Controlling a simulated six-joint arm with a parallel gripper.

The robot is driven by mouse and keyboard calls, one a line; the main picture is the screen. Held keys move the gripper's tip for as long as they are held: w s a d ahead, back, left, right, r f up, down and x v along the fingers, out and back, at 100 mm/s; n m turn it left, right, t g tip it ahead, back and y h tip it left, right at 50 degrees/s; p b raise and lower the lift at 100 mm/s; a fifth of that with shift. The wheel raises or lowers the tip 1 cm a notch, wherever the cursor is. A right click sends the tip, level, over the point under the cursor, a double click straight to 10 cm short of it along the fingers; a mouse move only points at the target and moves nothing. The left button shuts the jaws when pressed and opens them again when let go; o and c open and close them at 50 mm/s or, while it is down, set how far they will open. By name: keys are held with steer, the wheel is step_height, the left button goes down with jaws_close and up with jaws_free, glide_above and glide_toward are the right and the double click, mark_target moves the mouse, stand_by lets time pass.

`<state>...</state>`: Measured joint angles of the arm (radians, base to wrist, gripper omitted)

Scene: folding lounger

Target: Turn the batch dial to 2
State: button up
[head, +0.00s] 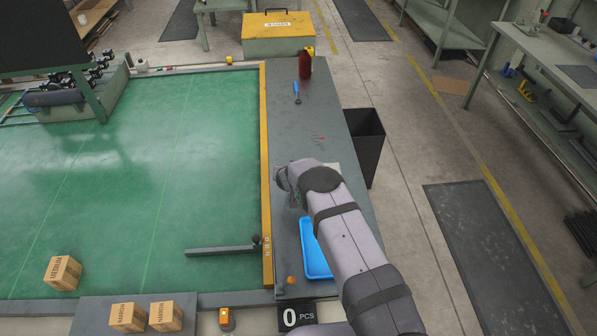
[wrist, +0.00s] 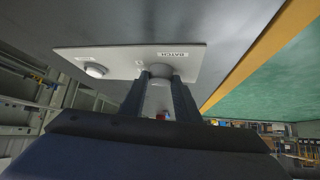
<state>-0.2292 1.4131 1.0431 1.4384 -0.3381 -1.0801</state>
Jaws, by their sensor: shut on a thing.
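The batch dial (wrist: 163,70) is a pale round knob on a white panel (wrist: 115,56), beside a BATCH label (wrist: 174,54) that appears upside down in the wrist view. My gripper (wrist: 162,80) has its two dark fingers on either side of the dial, shut on it. The fingers cover part of the dial, and I cannot read its setting. In the head view my gripper (head: 288,183) is over the grey side counter, and my arm hides the dial and most of the panel.
A second round knob (wrist: 95,70) sits on the same panel. A blue tray (head: 315,248) lies partly under my arm. A yellow rail (head: 267,130) edges the green table. A red bottle (head: 305,65) and a blue-handled tool (head: 296,91) are farther back. A counter display (head: 297,316) reads 0 PCS.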

steer(key=shift+w+a+r+m+g+h+b, duration=0.1)
steer(key=shift+w+m+g+h+b, duration=0.1)
steer(key=shift+m+h+b, duration=0.85)
steer(key=shift+w+a+m+g+h+b, duration=0.15)
steer(key=shift+m+b, duration=0.4)
steer(key=shift+b, duration=1.4)
steer(key=shift+s+r+m+g+h+b, duration=0.15)
steer(key=shift+m+g+h+b, duration=0.2)
steer(key=shift+m+b, duration=0.25)
steer(key=o, duration=1)
steer(key=shift+o, duration=0.2)
steer(key=shift+s, duration=0.1)
steer(key=shift+f, duration=0.2)
steer(key=shift+b+v, duration=0.7)
steer(key=shift+v, duration=3.05)
